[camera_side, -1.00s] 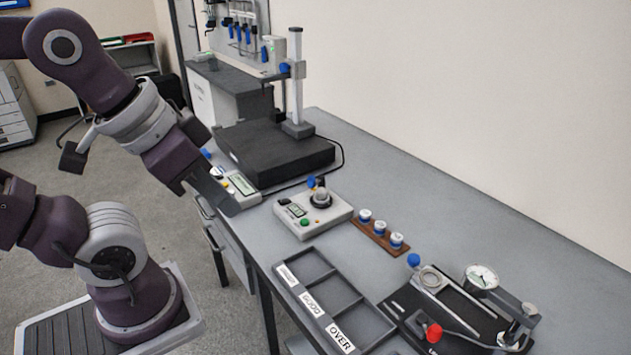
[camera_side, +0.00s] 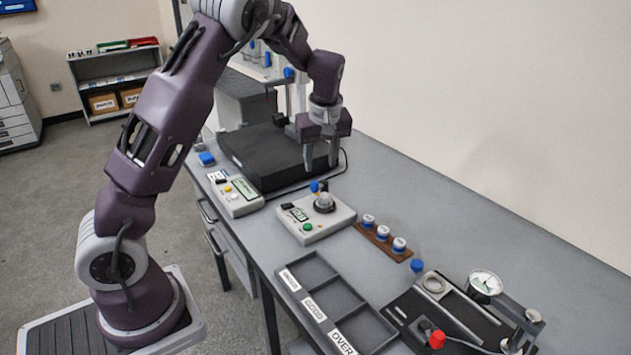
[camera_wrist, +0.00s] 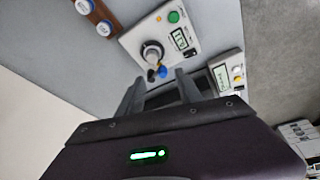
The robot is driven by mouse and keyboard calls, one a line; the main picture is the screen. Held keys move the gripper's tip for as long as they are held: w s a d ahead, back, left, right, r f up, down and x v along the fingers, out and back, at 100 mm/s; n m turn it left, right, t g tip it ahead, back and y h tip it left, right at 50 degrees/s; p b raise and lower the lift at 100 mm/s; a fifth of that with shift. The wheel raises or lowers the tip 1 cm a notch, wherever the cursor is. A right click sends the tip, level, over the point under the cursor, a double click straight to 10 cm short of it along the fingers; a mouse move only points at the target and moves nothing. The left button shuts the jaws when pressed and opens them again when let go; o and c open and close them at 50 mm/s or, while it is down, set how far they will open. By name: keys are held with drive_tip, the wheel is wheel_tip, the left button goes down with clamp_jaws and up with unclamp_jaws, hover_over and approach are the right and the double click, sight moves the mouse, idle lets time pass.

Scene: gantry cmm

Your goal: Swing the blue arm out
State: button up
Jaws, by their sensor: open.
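No part is plainly marked as the blue arm; several blue-tipped parts show. A grey gauge box (camera_side: 314,222) carries a round silver knob (camera_side: 324,202) with a small blue tip (camera_side: 314,186) behind it. The box also shows in the wrist view (camera_wrist: 187,20), its blue tip (camera_wrist: 161,71) close to my fingers. My gripper (camera_side: 321,158) is open and empty, pointing down above and behind the gauge box.
A black plate stand (camera_side: 262,158) lies just behind my gripper. A display box (camera_side: 238,196), a sorting tray (camera_side: 343,297) and a wooden rack (camera_side: 376,243) with blue-white gauges surround the gauge box. The grey bench is clear along the wall at right.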

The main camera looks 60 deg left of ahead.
sight(315, 182)
drive_tip(key=shift+n+g+y, duration=0.3)
drive_tip(key=shift+n+y, duration=0.2)
drive_tip(key=a+f, duration=0.1)
drive_tip(key=w+a+f, duration=0.2)
drive_tip(key=shift+f, duration=0.25)
drive_tip(key=x, duration=0.7)
drive_tip(key=shift+a, duration=0.15)
clamp_jaws()
